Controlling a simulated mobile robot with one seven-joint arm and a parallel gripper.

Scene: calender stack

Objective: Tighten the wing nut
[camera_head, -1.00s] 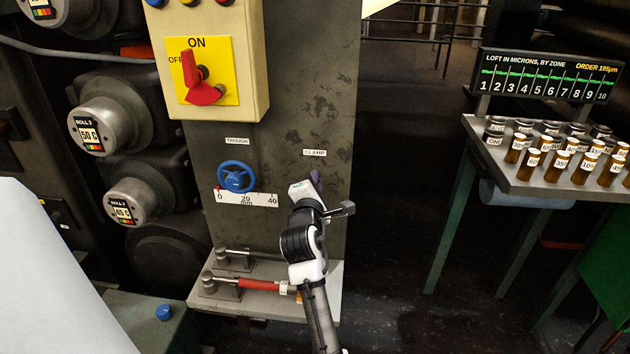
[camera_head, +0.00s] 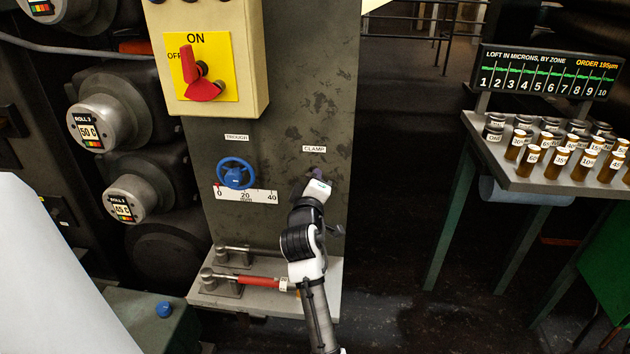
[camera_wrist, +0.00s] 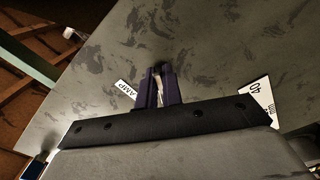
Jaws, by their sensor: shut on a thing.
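The wing nut sits on the grey panel just below the CLAMP label (camera_head: 314,149). In the camera_head view my gripper mostly covers it. In the wrist view a small pale piece of the wing nut (camera_wrist: 160,92) shows between two dark purple fingers. My gripper (camera_wrist: 162,84) is shut on it, fingers pointing at the panel face. In the camera_head view my gripper (camera_head: 316,178) is at the panel, with its white wrist tilted up and the arm coming from below. The threads and most of the nut's shape are hidden.
Left of my gripper are a blue handwheel (camera_head: 236,173) and a millimetre scale (camera_head: 247,195). Below is a ledge (camera_head: 245,300) with a red-handled lever (camera_head: 262,282). A switch box (camera_head: 210,60) is above left. A table with several brown jars (camera_head: 553,165) stands right, beyond open floor.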

